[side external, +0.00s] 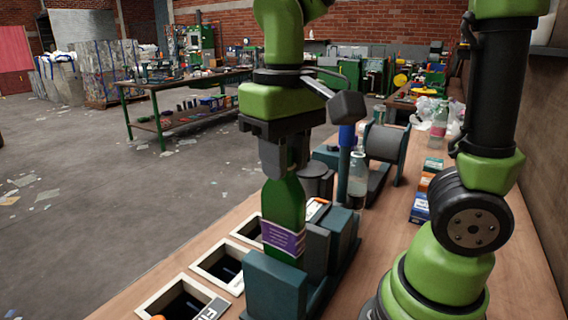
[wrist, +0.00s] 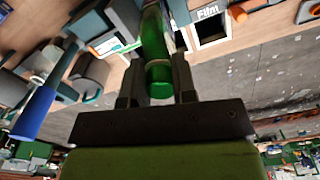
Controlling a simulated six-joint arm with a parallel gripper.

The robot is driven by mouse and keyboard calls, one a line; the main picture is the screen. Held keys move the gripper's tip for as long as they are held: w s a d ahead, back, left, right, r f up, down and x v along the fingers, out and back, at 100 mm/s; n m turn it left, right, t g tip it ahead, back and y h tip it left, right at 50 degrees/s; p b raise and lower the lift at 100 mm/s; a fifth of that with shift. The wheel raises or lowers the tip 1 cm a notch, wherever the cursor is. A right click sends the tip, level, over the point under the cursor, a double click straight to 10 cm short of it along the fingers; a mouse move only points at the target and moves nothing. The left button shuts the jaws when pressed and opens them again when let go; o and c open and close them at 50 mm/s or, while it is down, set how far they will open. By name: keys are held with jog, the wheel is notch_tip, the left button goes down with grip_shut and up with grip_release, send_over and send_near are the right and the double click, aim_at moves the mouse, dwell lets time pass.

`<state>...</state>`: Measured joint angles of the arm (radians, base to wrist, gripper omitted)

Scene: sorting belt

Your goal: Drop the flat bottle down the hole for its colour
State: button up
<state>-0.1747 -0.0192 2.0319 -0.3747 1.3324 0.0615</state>
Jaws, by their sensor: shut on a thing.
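A green bottle (side external: 284,207) with a purple label hangs upright, its neck in my gripper (side external: 284,168). In the wrist view my gripper (wrist: 157,84) is shut on the same green bottle (wrist: 156,40), one finger on each side. The bottle's lower part is beside dark teal blocks, and I cannot tell whether it touches them. Framed square holes lie in the bench to its left: a near one (side external: 154,303), a middle one (side external: 203,271) and a far one (side external: 239,238) partly hidden by the bottle. A "Film" sign (wrist: 208,13) stands at one hole; hole colours are unclear.
Dark teal blocks (side external: 275,287) stand right beside the bottle. A blue post (side external: 346,160), a roller (side external: 386,142) and a clear bottle (side external: 357,182) are behind. Small boxes (side external: 421,207) lie to the right. The bench (side external: 215,222) ends at the open floor on the left.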

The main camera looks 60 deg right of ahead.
jog(key=shift+r, duration=3)
grip_shut()
jog(key=shift+w, duration=0.25)
jog(key=w+d+f, duration=0.3)
jog(key=w+d, duration=0.5)
jog(key=w+d+f, duration=0.4)
jog(key=w+d, duration=0.4)
jog(key=d, duration=0.1)
notch_tip(320, 180, down, 12)
jog(key=shift+w+a+n, duration=0.15)
jog(key=shift+w+n, duration=0.05)
jog(key=shift+n, duration=0.1)
